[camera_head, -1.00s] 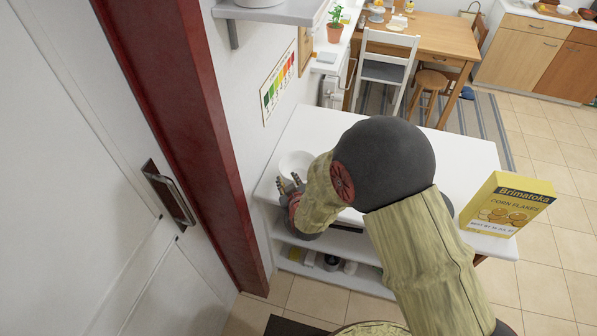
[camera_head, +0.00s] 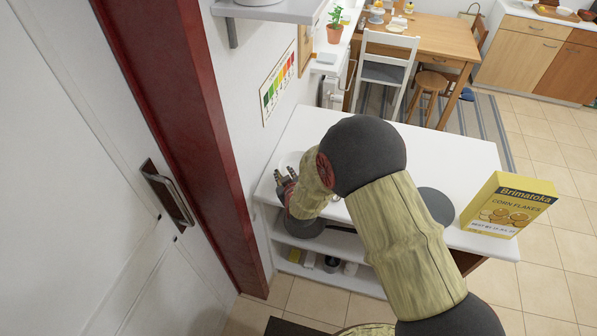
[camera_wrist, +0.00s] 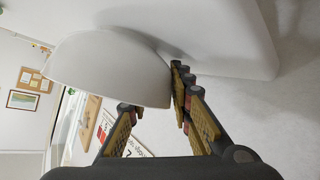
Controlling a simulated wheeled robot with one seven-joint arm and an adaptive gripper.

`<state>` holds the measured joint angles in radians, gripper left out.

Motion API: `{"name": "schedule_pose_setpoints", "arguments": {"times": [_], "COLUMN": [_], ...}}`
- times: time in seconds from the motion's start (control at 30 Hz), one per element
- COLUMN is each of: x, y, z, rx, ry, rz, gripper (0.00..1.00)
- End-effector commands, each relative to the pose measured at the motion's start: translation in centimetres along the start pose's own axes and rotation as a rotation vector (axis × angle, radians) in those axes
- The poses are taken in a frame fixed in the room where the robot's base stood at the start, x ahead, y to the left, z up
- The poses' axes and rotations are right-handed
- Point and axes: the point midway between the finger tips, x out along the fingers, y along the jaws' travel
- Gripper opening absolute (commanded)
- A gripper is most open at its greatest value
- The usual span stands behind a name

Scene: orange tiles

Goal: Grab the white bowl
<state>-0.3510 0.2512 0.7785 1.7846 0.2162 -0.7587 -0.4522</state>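The white bowl (camera_head: 291,160) stands on the left end of the white table, partly hidden behind my arm. In the wrist view the bowl (camera_wrist: 108,68) is large and close, with its rim edge toward my fingers. My gripper (camera_head: 284,181) is at the near side of the bowl. In the wrist view my gripper (camera_wrist: 152,92) is open, its fingers spread apart. One finger lies beside the outer wall near the rim, and the other overlaps the rim's lower edge. I cannot tell whether either touches it.
The white table (camera_head: 452,160) has a lower shelf with small items. A corn flakes box (camera_head: 508,205) stands at its right end, and a dark round thing (camera_head: 436,205) lies near it. A wall and a red door frame (camera_head: 185,120) are close on the left.

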Motion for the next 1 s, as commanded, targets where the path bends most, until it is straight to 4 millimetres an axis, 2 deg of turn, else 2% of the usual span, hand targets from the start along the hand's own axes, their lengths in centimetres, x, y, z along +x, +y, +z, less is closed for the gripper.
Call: {"name": "schedule_pose_setpoints", "arguments": {"times": [0.33,0.87,1.0], "x": [-0.01,-0.04,-0.32], "y": [0.01,0.08,0.29], "z": [-0.03,-0.22,-0.79], "rx": [0.0,0.0,0.001], "ry": [0.0,0.003,0.004], "rz": [0.0,0.001,0.001], "gripper": [0.0,0.0,0.0]}}
